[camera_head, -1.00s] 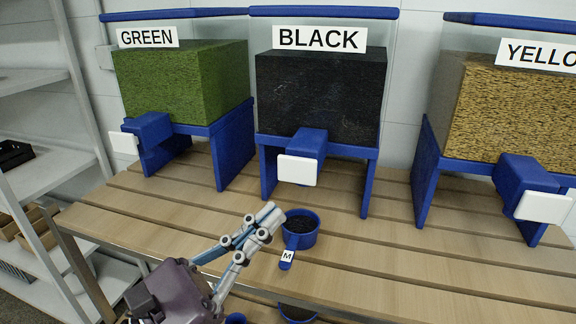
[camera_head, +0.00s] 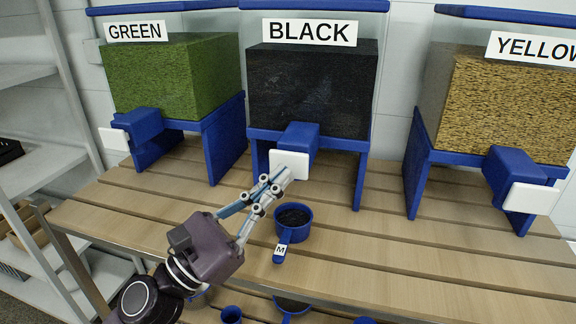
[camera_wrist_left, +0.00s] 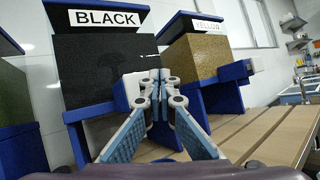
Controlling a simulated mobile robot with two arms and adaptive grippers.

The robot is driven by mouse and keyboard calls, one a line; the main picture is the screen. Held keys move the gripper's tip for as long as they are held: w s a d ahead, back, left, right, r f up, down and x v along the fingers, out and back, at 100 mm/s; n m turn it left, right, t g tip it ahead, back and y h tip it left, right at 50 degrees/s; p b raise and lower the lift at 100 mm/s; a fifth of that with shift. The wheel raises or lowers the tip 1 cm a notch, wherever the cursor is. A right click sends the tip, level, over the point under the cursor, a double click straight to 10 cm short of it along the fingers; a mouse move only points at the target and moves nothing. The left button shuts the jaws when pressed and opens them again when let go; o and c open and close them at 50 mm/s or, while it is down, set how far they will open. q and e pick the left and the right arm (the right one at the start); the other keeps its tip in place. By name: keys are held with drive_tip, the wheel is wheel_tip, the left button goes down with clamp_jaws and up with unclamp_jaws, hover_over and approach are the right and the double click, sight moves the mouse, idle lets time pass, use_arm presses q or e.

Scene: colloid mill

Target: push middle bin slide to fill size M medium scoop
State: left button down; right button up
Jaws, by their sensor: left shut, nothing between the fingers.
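The middle bin (camera_head: 311,88), labelled BLACK, holds black material on blue legs. Its blue slide (camera_head: 300,137) has a white front plate (camera_head: 289,165). My left gripper (camera_head: 284,178) is shut and empty, its fingertips at the lower left part of that plate; I cannot tell whether they touch. My right gripper is not in view.
The GREEN bin (camera_head: 160,75) stands to the left and the YELLOW bin (camera_head: 505,105) to the right, each with a slide and white plate. More blue scoops (camera_head: 231,314) show below the table's front edge. Table boards right of the scoop are clear.

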sight(289, 164)
use_arm(q)
drive_tip(key=shift+w, duration=0.15)
idle(1.4)
drive_tip(key=shift+w+d, duration=0.2)
drive_tip(key=shift+w, duration=0.15)
drive_tip(key=shift+w+d+b, duration=0.25)
drive_tip(key=shift+w+b, duration=0.1)
drive_tip(key=shift+w, duration=0.6)
idle(1.0)
drive_tip(key=shift+s, duration=0.1)
drive_tip(key=shift+s+a, duration=0.2)
drive_tip(key=shift+s, duration=0.45)
drive_tip(key=shift+s+a, duration=0.2)
drive_tip(key=shift+s, duration=0.4)
drive_tip(key=shift+s+a, duration=0.25)
drive_tip(key=shift+s, duration=0.55)
drive_tip(key=shift+s+a, duration=0.25)
drive_tip(key=shift+s, duration=0.55)
drive_tip(key=shift+s+a, duration=0.25)
drive_tip(key=shift+s, duration=0.55)
